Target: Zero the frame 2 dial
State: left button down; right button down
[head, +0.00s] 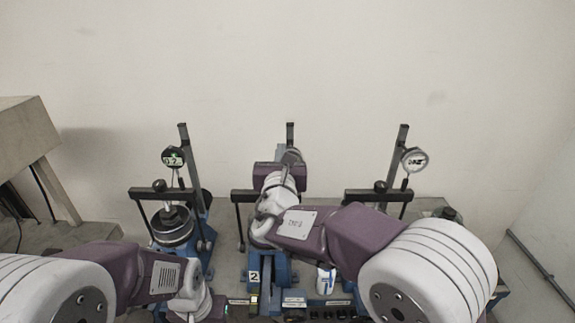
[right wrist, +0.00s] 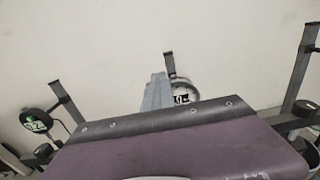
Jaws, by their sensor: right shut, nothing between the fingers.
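Frame 2 is the middle lever frame, with a number 2 plate (head: 253,276) low on its front. Its round dial (head: 294,155) hangs by the upright post and is partly covered by my right gripper. In the right wrist view the dial (right wrist: 183,92) shows a pale display, its lower part hidden by the gripper body; I cannot read it surely. My right gripper (head: 281,153) is shut and empty, its grey fingers just left of the dial; whether they touch it I cannot tell. My left gripper (head: 212,309) is low at the left, its fingers not clear.
A small white container (head: 325,279) stands right of frame 2's base. A pale wall is close behind. A wooden table (head: 25,135) is far left.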

jog(key=shift+s+b, duration=1)
jog(key=shift+s, duration=2.05)
jog(key=s+d+f+m+g+h+b, duration=0.1)
jog(key=s+d+f+m+g+h, duration=0.3)
jog(key=d+f+m, duration=0.55)
jog(key=s+d+f+m+g+h+b, duration=0.1)
jog(key=s+d+f+m+g, duration=0.2)
jog(key=d+f+m+g, duration=0.6)
jog(key=s+d+f+m+g+y, duration=0.1)
jog(key=s+f+m+g+y, duration=0.2)
jog(key=s+f+m, duration=1.2)
jog(key=f+m+y+b, duration=0.1)
jog(key=m+y, duration=0.1)
jog(key=m, duration=0.1)
jog(key=shift+d+f+g, duration=0.25)
jog(key=shift+g, duration=0.15)
